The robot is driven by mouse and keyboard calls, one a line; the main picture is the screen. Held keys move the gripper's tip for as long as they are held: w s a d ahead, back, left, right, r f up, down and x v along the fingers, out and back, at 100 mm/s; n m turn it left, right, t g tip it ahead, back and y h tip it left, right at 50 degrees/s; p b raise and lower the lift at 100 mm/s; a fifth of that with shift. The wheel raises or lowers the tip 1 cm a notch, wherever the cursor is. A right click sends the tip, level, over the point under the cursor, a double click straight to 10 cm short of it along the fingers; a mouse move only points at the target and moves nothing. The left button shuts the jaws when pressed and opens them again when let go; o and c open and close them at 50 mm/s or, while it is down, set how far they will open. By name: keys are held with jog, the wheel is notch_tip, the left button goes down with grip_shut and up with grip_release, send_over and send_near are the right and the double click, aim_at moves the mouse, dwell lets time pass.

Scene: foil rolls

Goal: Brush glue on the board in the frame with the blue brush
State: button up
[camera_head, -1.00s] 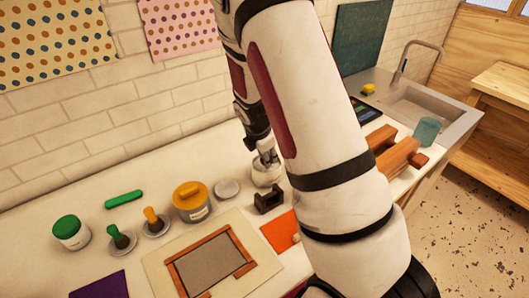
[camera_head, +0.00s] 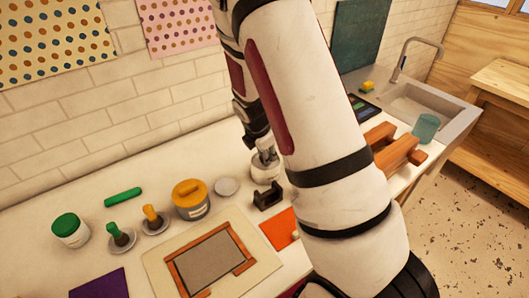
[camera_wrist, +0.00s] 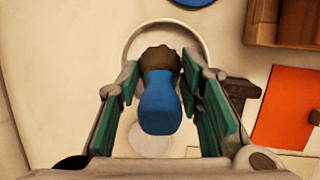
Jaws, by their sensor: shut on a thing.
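The blue brush (camera_wrist: 160,105) stands between my gripper's fingers in the wrist view, its dark end (camera_wrist: 160,58) over a round, pale-rimmed pot (camera_wrist: 203,42). My gripper (camera_wrist: 162,95) is shut on it. In the head view, my gripper (camera_head: 264,146) is at the white pot (camera_head: 266,174) at the back of the counter, partly hidden by my arm. How deep the brush reaches into the pot cannot be told. The grey board (camera_head: 208,258) lies inside a brown wooden frame (camera_head: 185,276) on a cream sheet, front left of my gripper.
A yellow-lidded jar (camera_head: 190,200), an empty saucer (camera_head: 227,186), and green (camera_head: 120,238) and yellow (camera_head: 152,215) brushes on saucers stand left of the pot. A black holder (camera_head: 267,195) and orange sheet (camera_head: 280,228) are close by. Wooden blocks (camera_head: 395,150) lie right of my arm.

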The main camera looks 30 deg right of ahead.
jog(key=shift+f, duration=0.45)
dwell(1.6)
jog(key=shift+r+p, duration=1.15)
jog(key=shift+r, duration=2.4)
